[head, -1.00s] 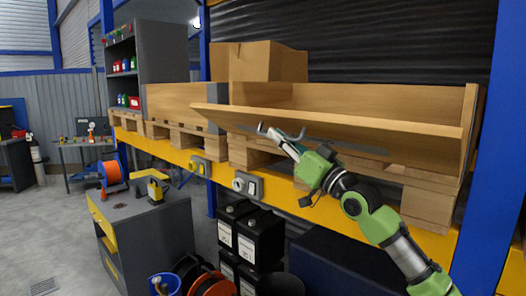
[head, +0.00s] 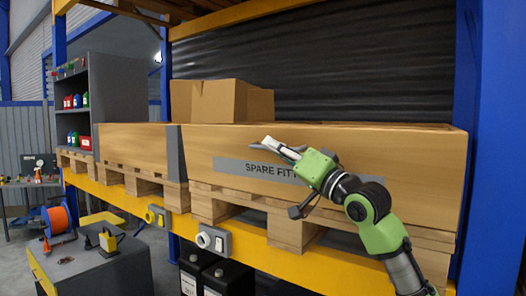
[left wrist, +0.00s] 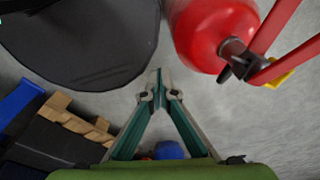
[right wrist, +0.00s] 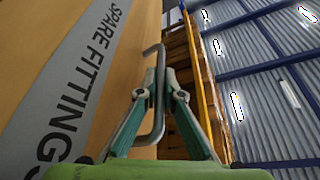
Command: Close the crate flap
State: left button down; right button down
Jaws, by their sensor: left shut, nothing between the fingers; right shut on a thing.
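The wooden crate flap (head: 420,170) stands upright across the front of the crate in the head view, with a grey "SPARE FITTINGS" label (head: 228,166). My right gripper (head: 266,144) is at the flap's upper part, left of its middle. In the right wrist view, my right gripper (right wrist: 158,88) is shut on the bent grey flap handle (right wrist: 158,125), beside the label. The crate's inside is hidden behind the flap. My left gripper (left wrist: 158,75) is shut and empty above the floor in the left wrist view; it is not in the head view.
A cardboard box (head: 205,103) shows above the crate's top edge at the left. A blue rack post (head: 490,150) stands at the right. A red fire extinguisher (left wrist: 205,35) is close to my left gripper. A grey workbench (head: 110,268) stands at lower left.

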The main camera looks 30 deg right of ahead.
jog(key=shift+w+d+m+h+p, duration=0.4)
jog(key=shift+d+m, duration=0.35)
jog(key=shift+m, duration=0.25)
jog(key=c, duration=2.2)
grip_release()
jog(key=shift+o, duration=0.2)
jog(key=shift+r, duration=0.1)
jog(key=shift+s, duration=0.1)
jog(key=v, duration=1.2)
jog(key=shift+g, duration=0.3)
jog(key=shift+a, duration=0.1)
